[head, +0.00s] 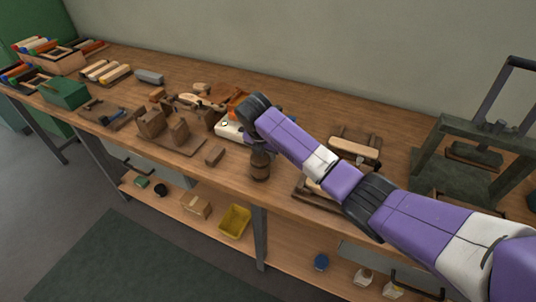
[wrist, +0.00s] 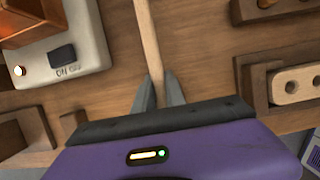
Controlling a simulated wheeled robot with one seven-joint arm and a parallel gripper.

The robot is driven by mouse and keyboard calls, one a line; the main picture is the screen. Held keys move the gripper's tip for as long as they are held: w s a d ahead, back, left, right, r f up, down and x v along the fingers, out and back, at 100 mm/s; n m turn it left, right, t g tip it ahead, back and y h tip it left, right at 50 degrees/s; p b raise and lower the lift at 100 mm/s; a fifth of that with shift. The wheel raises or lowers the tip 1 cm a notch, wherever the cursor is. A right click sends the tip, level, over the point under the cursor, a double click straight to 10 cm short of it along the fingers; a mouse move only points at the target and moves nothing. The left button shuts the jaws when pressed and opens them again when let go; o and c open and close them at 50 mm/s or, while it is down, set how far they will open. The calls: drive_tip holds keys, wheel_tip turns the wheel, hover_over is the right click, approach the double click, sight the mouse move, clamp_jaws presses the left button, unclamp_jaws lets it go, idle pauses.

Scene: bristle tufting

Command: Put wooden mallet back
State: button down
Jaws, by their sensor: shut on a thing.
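My gripper (wrist: 160,92) is shut on a slim, pale wooden handle (wrist: 149,45), which I take to be the wooden mallet's. In the wrist view the handle runs from between the fingers to the top edge. In the head view my gripper (head: 262,146) is over the front part of the bench. A dark brown, banded wooden cylinder (head: 260,167) shows just below it. I cannot tell whether this is the mallet's head or a separate thing. My gripper's body hides the handle's near end in the wrist view.
A white device (wrist: 62,55) marked "ON" is left of the handle. Wooden fixtures (wrist: 290,85) stand to the right. On the bench (head: 215,172) are wooden blocks (head: 150,122), a green box (head: 64,92) and a dark press frame (head: 460,130). A yellow bin (head: 235,221) is on the shelf below.

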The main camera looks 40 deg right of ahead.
drive_tip(key=c, duration=1.4)
unclamp_jaws()
drive_tip(key=v, duration=1.2)
drive_tip(key=shift+a, duration=0.1)
